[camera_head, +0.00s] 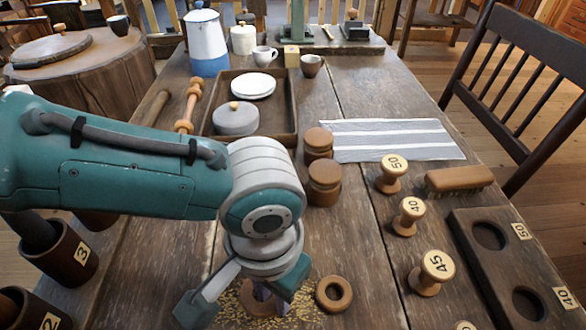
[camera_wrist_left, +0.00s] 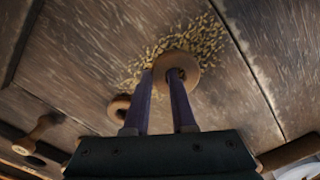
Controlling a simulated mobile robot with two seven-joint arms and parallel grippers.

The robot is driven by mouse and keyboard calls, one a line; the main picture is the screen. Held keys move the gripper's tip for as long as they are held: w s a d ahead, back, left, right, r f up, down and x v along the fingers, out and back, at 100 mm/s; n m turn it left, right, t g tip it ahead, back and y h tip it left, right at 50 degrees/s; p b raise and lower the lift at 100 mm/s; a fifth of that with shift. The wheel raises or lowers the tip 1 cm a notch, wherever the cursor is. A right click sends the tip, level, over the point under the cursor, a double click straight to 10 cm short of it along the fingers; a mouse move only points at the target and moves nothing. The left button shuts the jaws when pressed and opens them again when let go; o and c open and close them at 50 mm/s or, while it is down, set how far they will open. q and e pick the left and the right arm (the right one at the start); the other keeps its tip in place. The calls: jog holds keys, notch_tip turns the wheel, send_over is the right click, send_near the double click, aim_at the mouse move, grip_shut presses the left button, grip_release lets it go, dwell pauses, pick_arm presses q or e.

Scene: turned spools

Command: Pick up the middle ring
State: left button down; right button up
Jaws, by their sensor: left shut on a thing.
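My left gripper (camera_head: 263,291) points down at the table near the bottom of the head view. In the left wrist view its two purple fingers (camera_wrist_left: 161,76) are shut on the wall of a wooden ring (camera_wrist_left: 190,64), one finger in the hole and one outside. In the head view this ring is mostly hidden by the gripper. It is at or very near the table, over scattered grains. A second wooden ring (camera_head: 333,293) lies flat just right of the gripper, also in the left wrist view (camera_wrist_left: 118,107). I see no third ring. My right gripper is out of view.
Numbered spools (camera_head: 410,216) stand to the right, beside a dark board (camera_head: 470,228) with round holes. Numbered cups (camera_head: 70,258) are at the left.

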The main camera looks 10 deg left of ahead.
pick_arm(q)
notch_tip(320, 180, up, 8)
jog(key=p, duration=0.3)
jog(key=shift+f+p, duration=0.15)
jog(key=shift+p, duration=0.15)
notch_tip(320, 180, up, 12)
jog(key=p, duration=0.2)
jog(key=shift+p, duration=0.3)
